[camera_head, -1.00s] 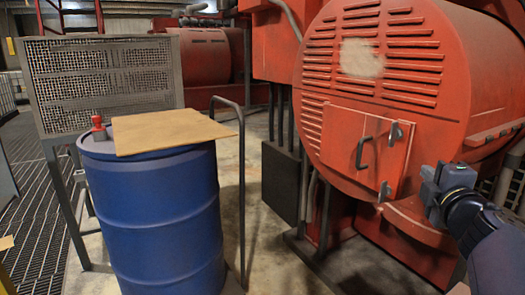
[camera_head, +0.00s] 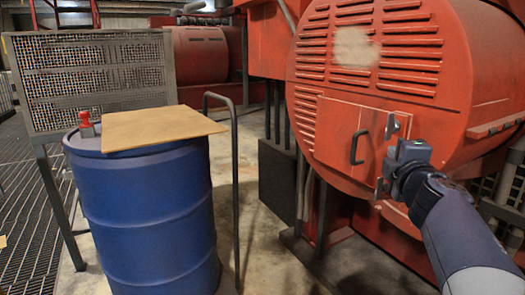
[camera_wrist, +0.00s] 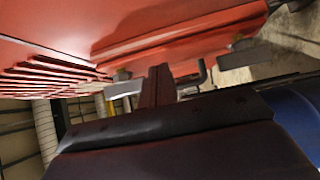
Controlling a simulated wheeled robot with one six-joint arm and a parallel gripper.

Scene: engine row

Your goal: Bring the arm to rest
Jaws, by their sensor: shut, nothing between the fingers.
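My gripper (camera_head: 394,160) is at the right in the head view, in front of the round red engine housing (camera_head: 455,75). It is shut and empty. It lies just right of the housing's small door (camera_head: 338,140), close to the door's latches (camera_head: 391,126); I cannot tell whether it touches them. The door looks closed and has a dark curved handle (camera_head: 357,147). In the wrist view, the dark gripper body fills the bottom and the red housing (camera_wrist: 60,45) runs close above it.
A blue drum (camera_head: 145,220) stands at the left with a tan board (camera_head: 160,128) and a red-topped object (camera_head: 86,124) on it. A thin grey rail (camera_head: 235,190) stands beside it. A mesh-sided frame (camera_head: 95,75) is behind. Bare floor shows between drum and engine.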

